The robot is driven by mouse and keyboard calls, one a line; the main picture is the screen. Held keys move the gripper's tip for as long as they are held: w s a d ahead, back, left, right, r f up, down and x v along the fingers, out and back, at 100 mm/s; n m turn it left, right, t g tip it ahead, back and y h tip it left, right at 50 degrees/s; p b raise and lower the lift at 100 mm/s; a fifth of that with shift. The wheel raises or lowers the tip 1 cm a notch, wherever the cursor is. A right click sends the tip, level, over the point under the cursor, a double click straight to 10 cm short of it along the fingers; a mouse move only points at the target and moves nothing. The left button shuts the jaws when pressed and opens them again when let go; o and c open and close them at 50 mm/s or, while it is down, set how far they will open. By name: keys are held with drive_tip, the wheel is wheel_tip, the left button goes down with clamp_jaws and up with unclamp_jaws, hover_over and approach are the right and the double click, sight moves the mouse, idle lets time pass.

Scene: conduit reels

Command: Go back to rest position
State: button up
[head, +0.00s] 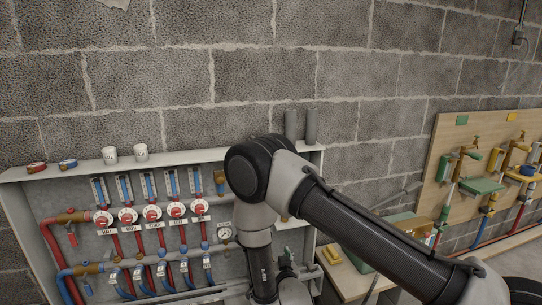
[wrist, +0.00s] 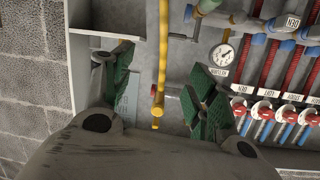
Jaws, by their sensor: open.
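In the wrist view my gripper (wrist: 161,64) is open, with its green-padded fingers spread wide apart. Nothing is held between the pads. A yellow pipe (wrist: 163,30) shows in the gap between the fingers; I cannot tell how far behind them it is. In the head view my arm reaches across the front of the manifold cabinet (head: 189,157), and the gripper is mostly hidden low behind the arm.
The cabinet holds red-handled valves (head: 152,213), red and blue pipes and a pressure gauge (head: 225,233).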

drive_tip(key=w+d+r+m+g, duration=0.1)
drive_tip(key=w+d+r+g, duration=0.15)
drive_tip(key=r, duration=0.45)
drive_tip(key=w+d+r+m+g, duration=0.1)
drive_tip(key=w+d+r, duration=0.1)
drive_tip(key=w+r, duration=0.3)
drive_tip(key=s+d+r+n+g, duration=0.1)
drive_tip(key=s+d+r, duration=0.2)
drive_tip(key=d+r, duration=0.35)
drive_tip(key=s+d+r+g, duration=0.2)
drive_tip(key=s+d+r, duration=0.1)
drive_tip(key=r, duration=0.6)
drive_tip(key=s+d+r+g+h, duration=0.1)
drive_tip(key=s+d+r, duration=0.2)
drive_tip(key=s+d, duration=0.4)
drive_tip(key=s+d+r+g+h, duration=0.1)
drive_tip(key=s+d+r, duration=0.3)
drive_tip(key=s, duration=0.9)
drive_tip(key=s+d+r+g+h, duration=0.1)
drive_tip(key=s+d+r+g, duration=0.1)
drive_tip(key=s+d, duration=0.7)
drive_tip(key=shift+s+d+r, duration=0.4)
drive_tip(key=shift+s+r, duration=0.35)
drive_tip(key=shift+s, duration=0.25)
